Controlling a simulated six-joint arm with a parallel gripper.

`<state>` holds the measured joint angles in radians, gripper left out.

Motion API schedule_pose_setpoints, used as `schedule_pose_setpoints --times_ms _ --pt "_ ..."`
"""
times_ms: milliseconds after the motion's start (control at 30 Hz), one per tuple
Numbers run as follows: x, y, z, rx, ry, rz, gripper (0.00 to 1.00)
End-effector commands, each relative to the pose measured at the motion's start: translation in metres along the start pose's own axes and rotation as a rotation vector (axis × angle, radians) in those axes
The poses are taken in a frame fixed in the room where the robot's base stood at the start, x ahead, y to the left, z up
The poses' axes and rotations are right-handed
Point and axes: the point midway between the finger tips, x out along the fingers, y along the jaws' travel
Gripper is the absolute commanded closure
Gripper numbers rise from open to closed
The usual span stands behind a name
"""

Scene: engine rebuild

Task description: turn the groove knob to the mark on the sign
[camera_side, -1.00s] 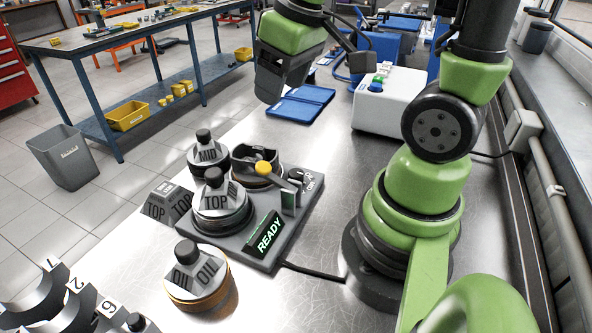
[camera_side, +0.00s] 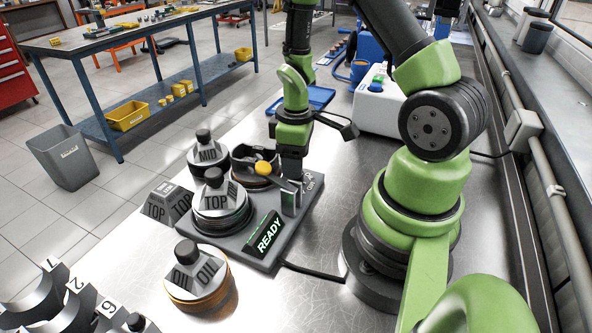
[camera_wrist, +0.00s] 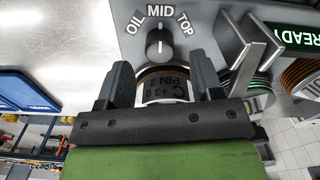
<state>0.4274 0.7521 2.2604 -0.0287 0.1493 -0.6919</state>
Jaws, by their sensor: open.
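The groove knob (camera_wrist: 160,44) is black and round with a white line. It sits among the labels OIL, MID and TOP in the wrist view, and its line looks in line with MID. The sign (camera_side: 166,206) is a grey block with TOP on its faces, left of the fixture in the side view. My gripper (camera_wrist: 162,80) is open and empty, its two fingers apart, with the knob ahead of the gap between them. In the side view my gripper (camera_side: 291,172) points down at the fixture's back right corner and hides most of the knob.
The fixture (camera_side: 240,252) has a lit READY display (camera_side: 268,234) and an upright metal plate (camera_side: 290,203). A yellow-tipped part (camera_side: 263,168) is close left of my gripper. Capped stacks marked MID (camera_side: 208,155), TOP (camera_side: 216,200) and OIL (camera_side: 197,270) stand to the left.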

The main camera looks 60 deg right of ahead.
Motion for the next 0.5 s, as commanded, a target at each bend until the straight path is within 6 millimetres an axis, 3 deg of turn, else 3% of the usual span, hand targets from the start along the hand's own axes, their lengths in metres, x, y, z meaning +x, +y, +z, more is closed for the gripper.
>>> schedule_pose_setpoints --times_ms 200,500 --pt "0.027 -0.001 0.0 0.001 0.0 -0.003 0.4" --pt "0.036 0.0 0.0 0.001 0.001 0.001 0.4"
